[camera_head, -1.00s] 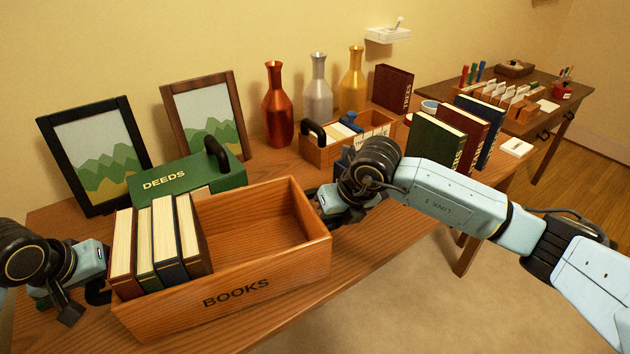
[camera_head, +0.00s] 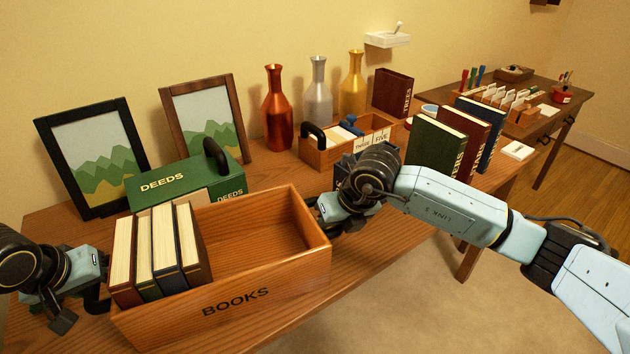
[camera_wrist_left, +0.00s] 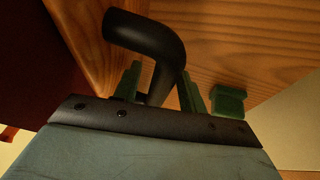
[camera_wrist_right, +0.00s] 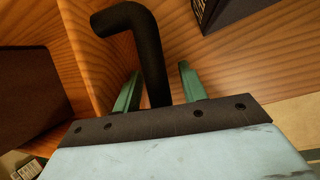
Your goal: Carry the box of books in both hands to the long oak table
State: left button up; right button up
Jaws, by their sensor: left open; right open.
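The box of books (camera_head: 290,285) is an open wooden box marked BOOKS, standing on the near part of a wooden table (camera_head: 390,240). Several books (camera_head: 160,250) stand upright in its left part; its right part is empty. Each end has a black handle. My left gripper (camera_head: 92,290) is at the left end, and in the left wrist view the black left handle (camera_wrist_left: 145,38) passes between its open green fingers. My right gripper (camera_head: 328,212) is at the right end, its open fingers on either side of the black right handle (camera_wrist_right: 140,40).
A green DEEDS box (camera_head: 160,184) stands close behind. Two picture frames (camera_head: 92,155), several vases (camera_head: 318,92), a wooden card box (camera_head: 325,153) and upright books (camera_head: 460,135) are further back. A darker desk (camera_head: 545,125) stands at the back right, with floor (camera_head: 590,190) before it.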

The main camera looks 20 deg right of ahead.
jog(key=shift+r, duration=0.1)
pick_arm(q)
jog(key=v, duration=1.1)
pick_arm(e)
jog(key=v, duration=1.2)
pick_arm(q)
jog(key=shift+s+f, duration=0.1)
pick_arm(e)
jog(key=shift+s, duration=0.1)
